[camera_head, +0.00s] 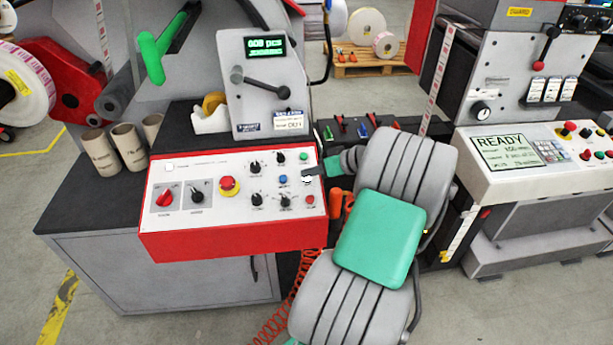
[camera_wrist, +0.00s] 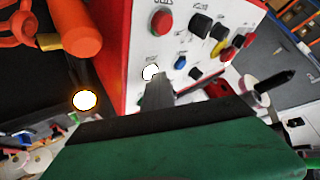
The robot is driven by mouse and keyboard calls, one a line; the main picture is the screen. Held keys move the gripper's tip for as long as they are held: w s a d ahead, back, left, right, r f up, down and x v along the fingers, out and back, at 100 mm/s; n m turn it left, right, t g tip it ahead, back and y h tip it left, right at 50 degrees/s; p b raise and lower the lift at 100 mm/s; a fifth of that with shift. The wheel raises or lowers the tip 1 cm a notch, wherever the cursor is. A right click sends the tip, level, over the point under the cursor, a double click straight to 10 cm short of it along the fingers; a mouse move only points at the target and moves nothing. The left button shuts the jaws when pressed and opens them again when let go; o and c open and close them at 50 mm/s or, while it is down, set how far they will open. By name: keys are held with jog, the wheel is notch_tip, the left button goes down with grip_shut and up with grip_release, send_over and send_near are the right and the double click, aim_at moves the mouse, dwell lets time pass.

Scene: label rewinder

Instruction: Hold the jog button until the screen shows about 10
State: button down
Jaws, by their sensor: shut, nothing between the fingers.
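The red-edged control panel (camera_head: 172,222) has a white face with knobs and coloured buttons. A white button (camera_head: 307,180) sits at its right side; it looks bright in the wrist view (camera_wrist: 150,72). Its label is too small to read, so I cannot tell if it is the jog button. My gripper (camera_head: 315,172) is shut and empty, its tip at the white button; in the wrist view the fingertips (camera_wrist: 157,92) partly cover the button's lower edge. I cannot tell if they press it. The small screen (camera_head: 265,46) shows green digits like "00" plus a blurred digit, then "pcs".
A red emergency stop (camera_head: 229,186), a blue button (camera_head: 283,180), a green button (camera_head: 304,157), a red button (camera_head: 310,199) and black knobs are close by. Cardboard cores (camera_head: 102,152) and a tape dispenser (camera_head: 212,116) stand left. An orange-handled tool (camera_wrist: 80,30) hangs beside the panel.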

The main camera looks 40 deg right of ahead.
dwell(0.6)
jog(key=shift+s+a+r+p, duration=0.1)
jog(key=shift+r+p, duration=0.2)
jog(key=shift+r, duration=0.1)
jog(key=shift+s+a+r+p, duration=0.1)
jog(key=shift+r+p, duration=0.2)
jog(key=shift+r, duration=0.1)
jog(key=shift+d, duration=0.1)
jog(key=r+p, duration=0.2)
jog(key=r, duration=0.1)
jog(key=s+r+p, duration=0.1)
jog(key=r, duration=0.1)
jog(key=shift+a, duration=0.4)
